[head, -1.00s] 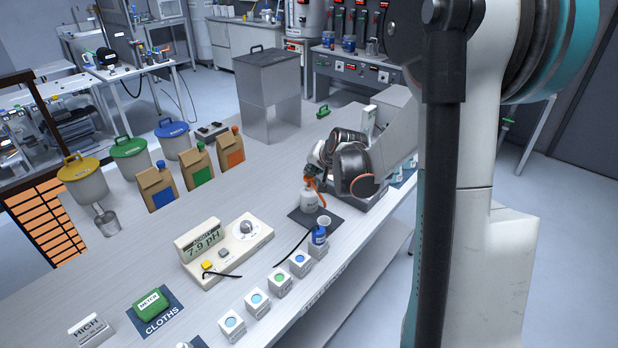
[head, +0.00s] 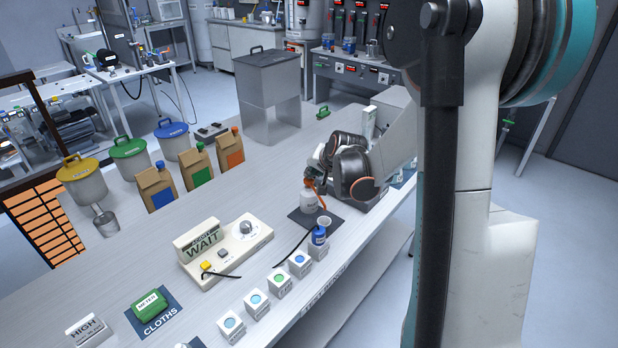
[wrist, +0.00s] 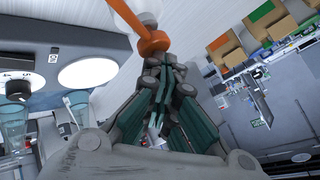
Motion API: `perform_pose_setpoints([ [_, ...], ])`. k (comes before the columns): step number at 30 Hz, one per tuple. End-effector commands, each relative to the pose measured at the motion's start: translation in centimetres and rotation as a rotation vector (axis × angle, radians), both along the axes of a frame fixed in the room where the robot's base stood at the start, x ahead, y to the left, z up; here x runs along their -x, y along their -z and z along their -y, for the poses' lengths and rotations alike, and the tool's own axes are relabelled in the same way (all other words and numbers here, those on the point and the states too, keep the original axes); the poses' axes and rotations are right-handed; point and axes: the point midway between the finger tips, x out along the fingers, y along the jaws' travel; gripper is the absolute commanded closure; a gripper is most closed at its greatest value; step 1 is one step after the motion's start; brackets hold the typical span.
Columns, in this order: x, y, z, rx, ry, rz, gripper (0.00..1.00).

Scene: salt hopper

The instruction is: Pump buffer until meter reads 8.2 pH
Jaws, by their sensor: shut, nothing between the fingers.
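The meter (head: 222,252) is a cream box on the bench with a dial, a yellow button and a grey button. Its display (head: 203,242) reads "WAIT", with a smaller line above it that I cannot read surely. The white buffer pump bottle (head: 308,201) stands on a dark mat (head: 297,217). My gripper (head: 312,183) is at the orange pump top, above the bottle. In the wrist view the shut fingers (wrist: 158,62) are right at the orange pump head (wrist: 152,43), with nothing between them.
Several small white blocks with coloured tops (head: 257,302) line the front edge. A green cloth pack (head: 149,304) lies at front left. Paper bags (head: 196,163) and lidded bins (head: 129,155) stand at the back.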

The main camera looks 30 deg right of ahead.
Motion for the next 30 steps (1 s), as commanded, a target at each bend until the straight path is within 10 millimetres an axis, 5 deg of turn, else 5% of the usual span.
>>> perform_pose_setpoints([
  [30,0.0,-2.3,0.0,0.0,0.0,0.0,1.0],
])
